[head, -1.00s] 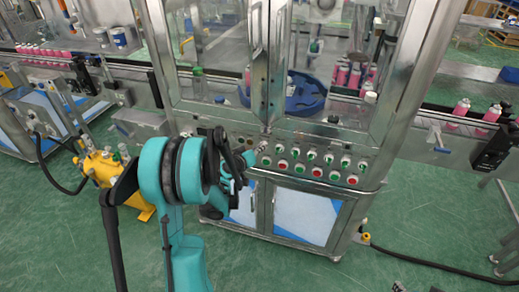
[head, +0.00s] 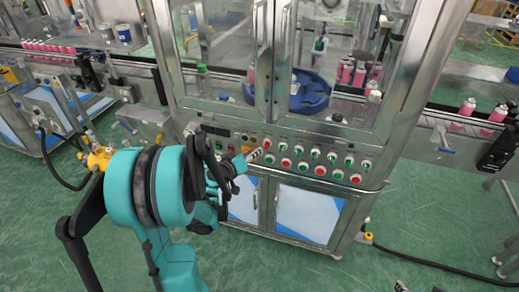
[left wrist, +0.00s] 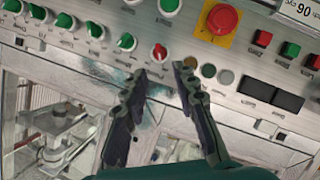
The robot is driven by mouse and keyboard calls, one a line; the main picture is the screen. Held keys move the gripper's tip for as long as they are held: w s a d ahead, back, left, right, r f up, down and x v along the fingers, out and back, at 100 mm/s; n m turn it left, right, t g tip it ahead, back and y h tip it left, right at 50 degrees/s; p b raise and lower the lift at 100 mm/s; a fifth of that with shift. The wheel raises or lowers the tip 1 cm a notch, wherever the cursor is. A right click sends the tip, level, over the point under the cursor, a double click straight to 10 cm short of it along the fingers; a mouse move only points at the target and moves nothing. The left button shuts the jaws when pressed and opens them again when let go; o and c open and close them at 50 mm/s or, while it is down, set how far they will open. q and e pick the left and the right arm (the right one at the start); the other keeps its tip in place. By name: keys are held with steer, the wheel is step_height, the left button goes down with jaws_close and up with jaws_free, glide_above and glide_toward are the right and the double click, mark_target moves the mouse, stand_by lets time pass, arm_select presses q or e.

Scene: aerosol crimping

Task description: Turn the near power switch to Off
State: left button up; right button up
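A red rotary switch (left wrist: 160,52) sits on the control panel in the left wrist view, at the end of a row of green rotary switches (left wrist: 127,41). It also shows in the head view (head: 267,143), at the left end of the panel's upper row. My left gripper (left wrist: 162,72) is open and empty, its two fingertips apart just short of the red switch and pointing at the panel. In the head view my left gripper (head: 257,154) is close to the panel's left part. Its contact with the switch cannot be told. My right gripper is not in view.
A red emergency button on a yellow plate (left wrist: 220,18) is close beside the fingertips. Round push buttons (head: 286,162) line the lower row. Glass doors with handles (head: 265,70) stand above the panel. A blue turntable (head: 310,97) is behind the glass.

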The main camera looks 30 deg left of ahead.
arm_select(q)
steer(key=v, duration=0.3)
steer(key=shift+s+r, duration=0.15)
steer(key=shift+s, duration=0.25)
steer(key=s+d+r+m+g+h, duration=0.1)
steer(key=s+d+m+g, duration=0.15)
steer(key=d, duration=0.55)
steer(key=s+d+m+g+h, duration=0.1)
steer(key=s+d+m+g, duration=0.15)
steer(key=d, duration=0.65)
steer(key=s+d+m+g+y, duration=0.1)
steer(key=s+d, duration=0.4)
steer(key=s, duration=0.7)
steer(key=shift+m+g+y, duration=0.4)
steer(key=shift+g, duration=0.1)
steer(key=shift+s+f, duration=0.1)
steer(key=shift+f, duration=0.1)
